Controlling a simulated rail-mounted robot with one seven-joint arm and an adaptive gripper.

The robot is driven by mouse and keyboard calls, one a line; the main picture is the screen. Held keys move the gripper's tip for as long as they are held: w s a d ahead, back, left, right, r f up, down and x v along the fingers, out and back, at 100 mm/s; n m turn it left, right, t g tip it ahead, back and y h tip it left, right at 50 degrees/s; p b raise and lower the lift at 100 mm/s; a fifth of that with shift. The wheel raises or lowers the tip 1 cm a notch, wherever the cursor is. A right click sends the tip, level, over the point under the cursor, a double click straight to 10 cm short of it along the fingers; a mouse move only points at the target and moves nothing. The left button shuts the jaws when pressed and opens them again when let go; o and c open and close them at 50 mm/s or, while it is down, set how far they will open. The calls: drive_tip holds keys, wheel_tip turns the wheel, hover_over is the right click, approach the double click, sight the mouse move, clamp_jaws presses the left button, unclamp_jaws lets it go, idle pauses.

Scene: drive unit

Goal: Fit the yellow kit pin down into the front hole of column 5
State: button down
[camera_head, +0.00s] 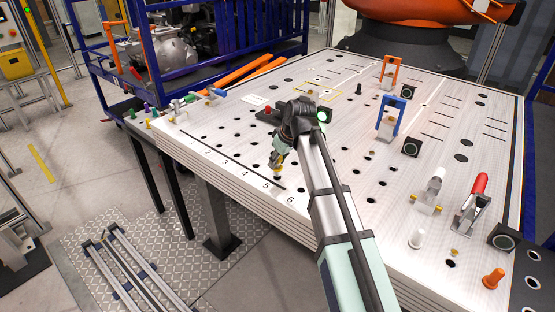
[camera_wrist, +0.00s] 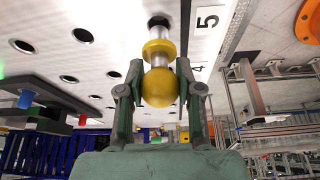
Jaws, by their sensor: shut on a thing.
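The yellow kit pin (camera_wrist: 159,86) has a ball-shaped yellow head, a yellow collar and bare metal shank sections. My gripper (camera_wrist: 159,92) is shut on the ball head, with one finger on each side. In the wrist view the pin's far end meets a dark hole (camera_wrist: 158,20) beside the printed 5. I cannot tell whether its tip is in the hole or just above it. In the head view my gripper (camera_head: 278,158) is low over the table's front edge, near the labels 5 and 6, with the pin small below it.
The white perforated table (camera_head: 225,165) has rows of open holes around the pin. Orange (camera_head: 390,72) and blue (camera_head: 388,117) brackets stand farther back.

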sight(279, 165)
drive_tip(key=shift+f+b, duration=0.7)
drive_tip(key=shift+f, duration=1.05)
drive_tip(key=c, duration=0.7)
unclamp_jaws()
